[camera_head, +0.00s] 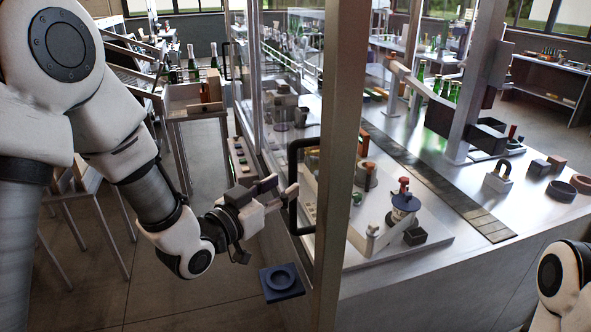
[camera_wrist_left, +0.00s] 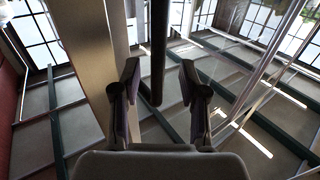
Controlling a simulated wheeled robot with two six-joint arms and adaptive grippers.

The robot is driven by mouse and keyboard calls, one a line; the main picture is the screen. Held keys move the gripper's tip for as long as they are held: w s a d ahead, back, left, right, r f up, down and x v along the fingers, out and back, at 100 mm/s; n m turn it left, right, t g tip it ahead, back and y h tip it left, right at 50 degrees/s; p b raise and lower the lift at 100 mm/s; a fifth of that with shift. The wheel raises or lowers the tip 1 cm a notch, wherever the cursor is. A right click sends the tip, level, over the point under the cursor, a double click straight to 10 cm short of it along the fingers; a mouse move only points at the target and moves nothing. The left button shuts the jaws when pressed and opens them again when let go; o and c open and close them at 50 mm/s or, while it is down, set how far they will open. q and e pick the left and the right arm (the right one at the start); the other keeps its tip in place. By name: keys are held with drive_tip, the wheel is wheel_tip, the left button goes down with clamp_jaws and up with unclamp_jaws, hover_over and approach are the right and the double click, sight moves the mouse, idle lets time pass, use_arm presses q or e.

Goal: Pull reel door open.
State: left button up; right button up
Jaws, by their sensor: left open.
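The reel door's black bar handle (camera_head: 293,160) stands upright beside a thick metal post (camera_head: 340,150) in the head view. The door seems shut, but its panel is hard to make out. My left gripper (camera_head: 281,190) is at the handle's middle height with its fingers open. In the left wrist view the dark handle bar (camera_wrist_left: 158,50) runs down between the two spread fingers (camera_wrist_left: 160,85), with a gap on each side. The fingers are not closed on it. My right arm shows only at the lower right edge, and its gripper is out of the picture.
A dark blue square plate with a round recess (camera_head: 281,281) sits below my left gripper. The machine's metal table (camera_head: 460,260) fills the right side. A wooden box (camera_head: 196,100) with a bottle stands behind the left arm.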

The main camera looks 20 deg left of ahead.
sight(290, 182)
use_arm(q)
drive_tip(key=x, duration=0.2)
drive_tip(key=p+x, duration=0.1)
drive_tip(key=x, duration=0.1)
drive_tip(key=shift+d+r, duration=0.1)
drive_tip(key=shift+d, duration=0.2)
drive_tip(key=shift+a, duration=0.2)
drive_tip(key=shift+c, duration=0.3)
clamp_jaws()
